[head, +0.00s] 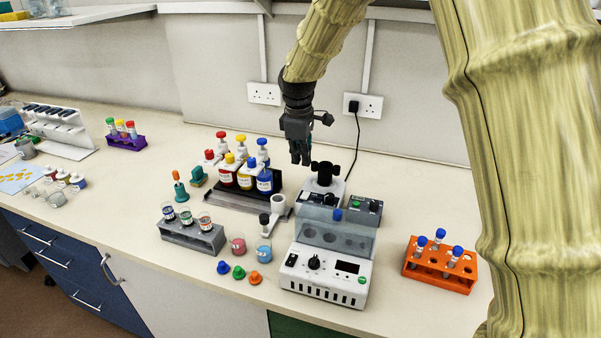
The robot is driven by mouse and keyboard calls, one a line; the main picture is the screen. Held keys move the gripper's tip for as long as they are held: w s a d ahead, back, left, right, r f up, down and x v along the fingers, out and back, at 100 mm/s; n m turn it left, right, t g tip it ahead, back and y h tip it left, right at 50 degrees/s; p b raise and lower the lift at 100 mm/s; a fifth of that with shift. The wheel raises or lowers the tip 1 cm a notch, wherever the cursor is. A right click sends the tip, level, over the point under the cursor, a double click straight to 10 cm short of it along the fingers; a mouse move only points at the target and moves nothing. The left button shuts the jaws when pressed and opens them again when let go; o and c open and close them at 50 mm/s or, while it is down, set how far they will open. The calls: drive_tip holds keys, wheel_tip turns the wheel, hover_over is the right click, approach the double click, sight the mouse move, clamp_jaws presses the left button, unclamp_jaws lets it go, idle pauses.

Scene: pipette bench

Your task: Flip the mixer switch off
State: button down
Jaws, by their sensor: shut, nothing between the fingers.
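The likely mixer (324,183) is a small pale unit with a black top piece, standing near the back of the bench. Its lower front is partly hidden by the clear-lidded white device before it. I cannot make out its switch or the switch's position. My gripper (301,161) hangs pointing down, just left of and above the black top piece in the picture. Its fingers are together and empty. Whether it touches the mixer cannot be told.
The white device (325,281) has a knob, dark display and clear lid. A grey box (366,209) stands right of the mixer. Bottles on a black stand (265,203) are close left. An orange tube rack (440,277) is right. A cable runs to the wall socket (363,106).

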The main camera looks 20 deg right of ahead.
drive_tip(key=shift+w+d+r+b, duration=0.1)
drive_tip(key=shift+r+b, duration=0.1)
drive_tip(key=shift+r, duration=0.85)
drive_tip(key=shift+w+r+b, duration=0.1)
drive_tip(key=shift+r+b, duration=0.05)
drive_tip(key=shift+r, duration=0.9)
